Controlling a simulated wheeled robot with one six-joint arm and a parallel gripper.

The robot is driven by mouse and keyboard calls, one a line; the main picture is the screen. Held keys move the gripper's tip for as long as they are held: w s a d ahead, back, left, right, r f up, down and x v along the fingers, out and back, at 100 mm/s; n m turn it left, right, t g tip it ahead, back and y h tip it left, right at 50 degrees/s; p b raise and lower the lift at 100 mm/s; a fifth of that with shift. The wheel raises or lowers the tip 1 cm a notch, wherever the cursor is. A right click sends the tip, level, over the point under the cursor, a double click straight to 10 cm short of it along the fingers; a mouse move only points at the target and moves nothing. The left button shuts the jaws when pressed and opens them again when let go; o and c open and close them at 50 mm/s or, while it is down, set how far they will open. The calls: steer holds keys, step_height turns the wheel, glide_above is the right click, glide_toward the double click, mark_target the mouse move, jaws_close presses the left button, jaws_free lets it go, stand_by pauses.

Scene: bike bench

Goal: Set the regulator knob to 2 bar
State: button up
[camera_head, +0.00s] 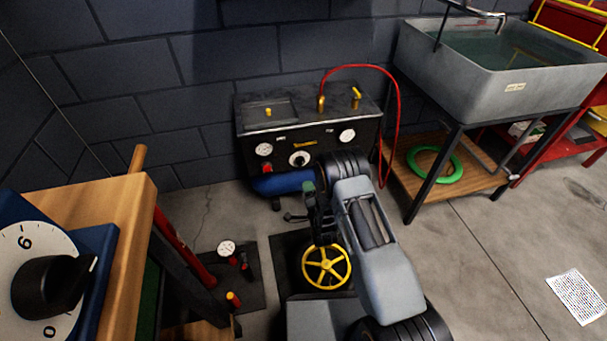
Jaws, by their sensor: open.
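A black compressor unit (312,135) stands on the floor against the wall. Its front panel has a round knob (299,159) with a pale mark, between a left gauge (264,149) and a right gauge (347,135). The knob's setting is too small to read. My gripper (316,218) is open, in front of and below the panel, apart from the knob. My arm covers the panel's lower right part. The fingertips are dark and hard to make out.
A large black dial knob (50,285) on a blue box is close at left beside a wooden bench (120,215). A yellow handwheel (326,268) is below my gripper. A red hose (398,110) loops to the right.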

mark_target(301, 166)
steer(key=shift+w+a+f+n+b, duration=0.1)
steer(key=shift+w+a+n+b, duration=0.55)
steer(key=shift+w+n, duration=1.5)
steer(key=shift+w+a+n+b, duration=0.3)
steer(key=shift+w+n+b, duration=0.8)
steer(key=shift+w+n, duration=1)
steer(key=shift+w+a+f+n+b, duration=0.1)
steer(key=shift+w+a+n+b, duration=0.55)
steer(key=shift+w+n, duration=1.5)
steer(key=shift+w+d+m, duration=0.2)
steer(key=shift+w+m, duration=0.25)
steer(key=shift+m, duration=0.05)
steer(key=shift+c, duration=0.2)
steer(key=c, duration=0.8)
steer(key=shift+d+n, duration=0.15)
steer(key=shift+n, duration=1.45)
steer(key=o, duration=0.8)
